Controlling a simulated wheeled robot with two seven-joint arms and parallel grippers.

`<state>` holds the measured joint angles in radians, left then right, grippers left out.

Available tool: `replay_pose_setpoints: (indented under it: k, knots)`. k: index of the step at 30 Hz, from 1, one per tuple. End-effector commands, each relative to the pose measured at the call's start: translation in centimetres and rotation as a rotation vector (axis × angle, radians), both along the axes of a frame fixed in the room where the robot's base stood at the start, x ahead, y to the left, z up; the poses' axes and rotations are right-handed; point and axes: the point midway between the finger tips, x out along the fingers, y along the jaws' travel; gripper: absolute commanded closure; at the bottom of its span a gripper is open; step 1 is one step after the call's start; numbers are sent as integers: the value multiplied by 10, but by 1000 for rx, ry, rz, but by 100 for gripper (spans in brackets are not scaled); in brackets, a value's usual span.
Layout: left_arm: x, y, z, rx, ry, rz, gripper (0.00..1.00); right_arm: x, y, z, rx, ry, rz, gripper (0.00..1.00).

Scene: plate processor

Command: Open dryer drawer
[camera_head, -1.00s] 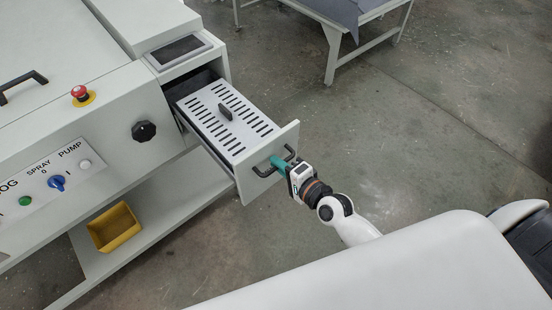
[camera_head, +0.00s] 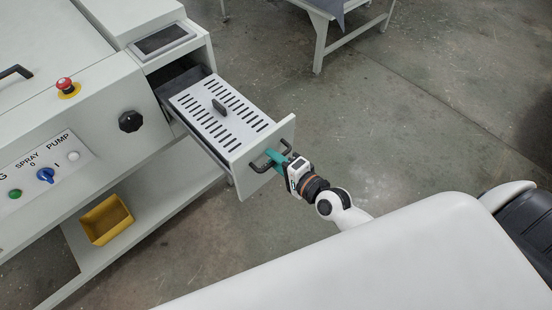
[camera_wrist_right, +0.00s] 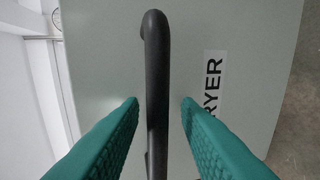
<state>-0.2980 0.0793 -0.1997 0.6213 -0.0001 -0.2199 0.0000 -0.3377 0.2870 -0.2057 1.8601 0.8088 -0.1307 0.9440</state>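The dryer drawer (camera_head: 247,171) is pulled well out of the cabinet, showing a slotted metal lid (camera_head: 195,101) with a small black knob on top. The drawer front carries a dark bar handle (camera_head: 262,167). My right gripper (camera_head: 275,158), with teal fingers, is at this handle. In the right wrist view, the handle bar (camera_wrist_right: 157,80) runs between the two fingertips (camera_wrist_right: 160,101), with a narrow gap visible on each side. The fingers are apart around the bar. A "DRYER" label (camera_wrist_right: 212,85) is partly hidden by the right-hand finger. My left gripper is out of view.
The machine panel has a red emergency button (camera_head: 65,84), a black knob (camera_head: 130,121) and coloured switches. A yellow bin (camera_head: 106,220) sits on the lower shelf. A table (camera_head: 319,40) stands at the back. The floor (camera_head: 400,125) right of the drawer is clear.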

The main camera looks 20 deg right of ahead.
Motion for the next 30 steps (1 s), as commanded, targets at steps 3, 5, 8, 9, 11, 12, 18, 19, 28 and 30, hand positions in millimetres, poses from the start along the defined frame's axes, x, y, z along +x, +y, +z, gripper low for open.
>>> replay_pose_setpoints:
  k: [3, 5, 8, 9, 11, 12, 18, 19, 28, 30]
  knots:
    - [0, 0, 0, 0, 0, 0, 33, 0, 0, 1, 0, -2, -1, 71]
    - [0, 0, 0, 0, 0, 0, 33, 0, 0, 1, 0, -2, -1, 71]
    - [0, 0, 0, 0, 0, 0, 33, -1, -1, 1, 0, -2, -1, 71]
    - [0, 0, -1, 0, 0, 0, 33, -4, -2, 1, 0, -2, -2, 71]
    - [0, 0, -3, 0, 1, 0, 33, -10, -4, 1, 0, -1, -2, 71]
    - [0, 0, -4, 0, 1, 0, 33, -15, -6, 2, 0, -1, -2, 71]
    - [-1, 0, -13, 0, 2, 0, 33, -54, -20, 9, -2, 2, 0, 71]
    - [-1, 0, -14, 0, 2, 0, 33, -60, -21, 11, -1, 2, 1, 71]
    - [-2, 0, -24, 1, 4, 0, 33, -103, -38, 21, -2, 2, 0, 71]
    - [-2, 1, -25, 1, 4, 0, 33, -107, -39, 23, 0, 1, 0, 71]
